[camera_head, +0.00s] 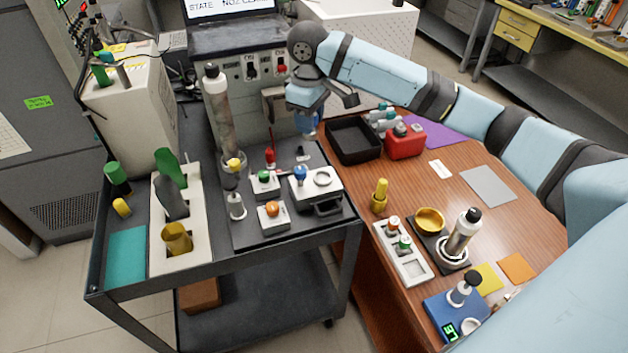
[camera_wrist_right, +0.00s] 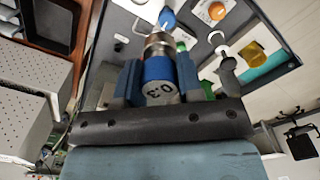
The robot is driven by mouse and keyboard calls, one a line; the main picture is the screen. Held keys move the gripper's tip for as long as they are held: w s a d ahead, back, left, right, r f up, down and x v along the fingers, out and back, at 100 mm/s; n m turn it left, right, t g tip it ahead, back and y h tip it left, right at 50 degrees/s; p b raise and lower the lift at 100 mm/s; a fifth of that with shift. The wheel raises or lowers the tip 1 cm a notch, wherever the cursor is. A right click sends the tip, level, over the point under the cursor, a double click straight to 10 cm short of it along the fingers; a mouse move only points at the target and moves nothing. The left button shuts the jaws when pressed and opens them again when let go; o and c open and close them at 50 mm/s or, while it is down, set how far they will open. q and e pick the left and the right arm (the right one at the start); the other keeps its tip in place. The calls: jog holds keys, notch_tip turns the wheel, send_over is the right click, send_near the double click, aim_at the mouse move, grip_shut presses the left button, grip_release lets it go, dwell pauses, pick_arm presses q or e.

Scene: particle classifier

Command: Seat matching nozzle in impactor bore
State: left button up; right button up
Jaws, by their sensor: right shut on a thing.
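My right gripper (camera_head: 308,112) hangs above the back of the black cart, in front of the grey instrument panel. It is shut on a nozzle (camera_wrist_right: 159,75) with a blue band, a metal tip and "0.3" on its end face. In the head view the nozzle is mostly hidden, with only some blue showing below the fingers. Below stands a white block (camera_head: 316,184) with a blue knob and a round ringed opening (camera_head: 322,177). I cannot tell for sure that this opening is the impactor bore. The nozzle is apart from the block. My left gripper is not in view.
Small blocks with a green knob (camera_head: 264,177) and an orange knob (camera_head: 272,209) stand beside the white block. A tall silver cylinder (camera_head: 220,115) rises at the left. A black tray (camera_head: 352,140) and red box (camera_head: 404,142) are on the wooden table.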

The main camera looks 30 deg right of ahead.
jog(key=d+r+n, duration=0.3)
jog(key=d+n, duration=0.1)
jog(key=f, duration=1.9)
jog(key=shift+w+f, duration=0.2)
jog(key=o, duration=1)
jog(key=shift+c, duration=0.2)
notch_tip(320, 180, up, 12)
